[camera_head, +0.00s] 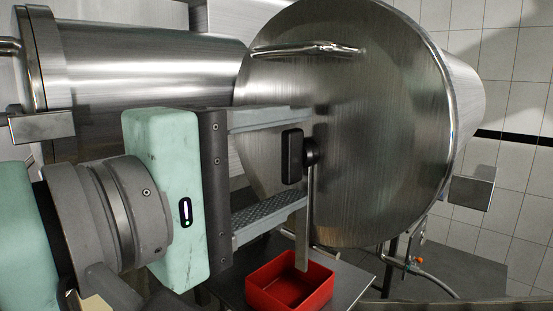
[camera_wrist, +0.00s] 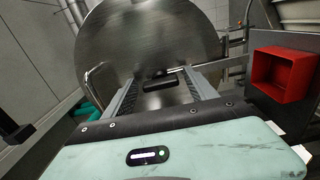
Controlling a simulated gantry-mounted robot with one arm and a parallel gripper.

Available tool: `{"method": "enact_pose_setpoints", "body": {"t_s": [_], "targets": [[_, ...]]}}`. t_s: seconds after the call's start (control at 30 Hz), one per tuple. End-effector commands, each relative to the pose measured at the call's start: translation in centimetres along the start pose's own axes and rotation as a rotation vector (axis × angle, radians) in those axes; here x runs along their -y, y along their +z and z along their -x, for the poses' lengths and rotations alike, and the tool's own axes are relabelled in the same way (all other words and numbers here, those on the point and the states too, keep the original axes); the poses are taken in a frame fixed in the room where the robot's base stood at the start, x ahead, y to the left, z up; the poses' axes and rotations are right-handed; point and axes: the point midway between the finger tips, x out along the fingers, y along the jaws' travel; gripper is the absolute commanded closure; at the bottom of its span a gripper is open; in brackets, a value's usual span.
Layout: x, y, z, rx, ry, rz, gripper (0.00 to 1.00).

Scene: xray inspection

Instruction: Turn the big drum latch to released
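The big drum (camera_head: 385,110) is a brushed steel cylinder with a round face. Its latch is a black handle (camera_head: 292,156) on a dark hub near the middle of that face, standing upright in the head view. A flat metal bar (camera_head: 303,240) hangs down from the hub. My gripper (camera_head: 309,157) is open, one finger above the handle and one below, with no contact visible. In the wrist view my gripper (camera_wrist: 160,88) has its fingers spread on both sides of the latch handle (camera_wrist: 159,83). Whether the fingertips touch the drum face I cannot tell.
A red open box (camera_head: 290,297) sits on a metal surface below the drum. A bent bar handle (camera_head: 305,48) crosses the drum's upper face. Another steel cylinder (camera_head: 150,60) lies at the left behind my arm. A hose (camera_head: 430,282) runs at the lower right.

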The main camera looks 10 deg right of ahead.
Motion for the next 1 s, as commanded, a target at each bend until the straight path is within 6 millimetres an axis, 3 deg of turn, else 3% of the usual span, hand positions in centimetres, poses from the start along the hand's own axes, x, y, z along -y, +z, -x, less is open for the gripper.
{"method": "enact_pose_setpoints", "body": {"t_s": [0.37, 0.8, 1.0], "targets": [[0.1, -0.1, 0.5, -0.001, 0.001, 0.002, 0.29], [0.3, -0.1, 8.4, -0.004, 0.003, 0.003, 0.29], [0.1, 0.0, 10.5, -0.001, 0.001, 0.001, 0.29]]}}
